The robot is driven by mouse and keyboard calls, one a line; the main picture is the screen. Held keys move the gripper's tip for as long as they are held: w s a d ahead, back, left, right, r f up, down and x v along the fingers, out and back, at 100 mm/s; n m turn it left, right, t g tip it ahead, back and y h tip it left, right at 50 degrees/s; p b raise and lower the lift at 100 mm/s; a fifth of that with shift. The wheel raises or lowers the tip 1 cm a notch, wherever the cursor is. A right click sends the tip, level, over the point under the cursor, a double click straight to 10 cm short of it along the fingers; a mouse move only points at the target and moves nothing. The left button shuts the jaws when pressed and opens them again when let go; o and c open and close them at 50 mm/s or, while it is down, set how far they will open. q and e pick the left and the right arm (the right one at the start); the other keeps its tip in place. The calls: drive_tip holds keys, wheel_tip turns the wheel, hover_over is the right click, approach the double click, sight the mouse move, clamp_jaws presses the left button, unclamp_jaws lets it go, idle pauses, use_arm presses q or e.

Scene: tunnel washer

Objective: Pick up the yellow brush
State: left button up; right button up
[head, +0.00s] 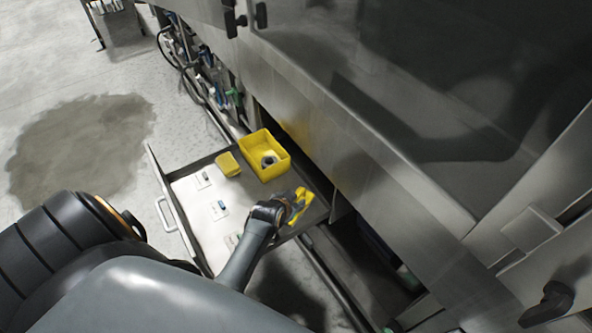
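A small yellow block (228,163) lies in the pulled-out metal drawer, left of a yellow bin. It may be the yellow brush, but bristles are too small to make out. My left gripper (299,205) is over the right part of the drawer, apart from that block and to the right of and below the bin. Yellow shows at its fingertips; I cannot tell whether this is part of the gripper or something in it. Its finger opening is unclear. My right gripper is not in view.
The open yellow bin (279,169) holds a small round grey item. The drawer (190,204) has a raised rim, a front handle (166,214) and several small items on white labels. The steel washer body (350,150) rises close on the right. Wet-stained floor (80,145) is free at left.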

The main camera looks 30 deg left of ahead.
use_arm(q)
clamp_jaws()
drive_tip(key=shift+r, duration=0.1)
wheel_tip(320, 180, up, 9)
drive_tip(key=shift+r+p, duration=0.1)
drive_tip(key=shift+p, duration=0.85)
drive_tip(key=shift+r, duration=0.3)
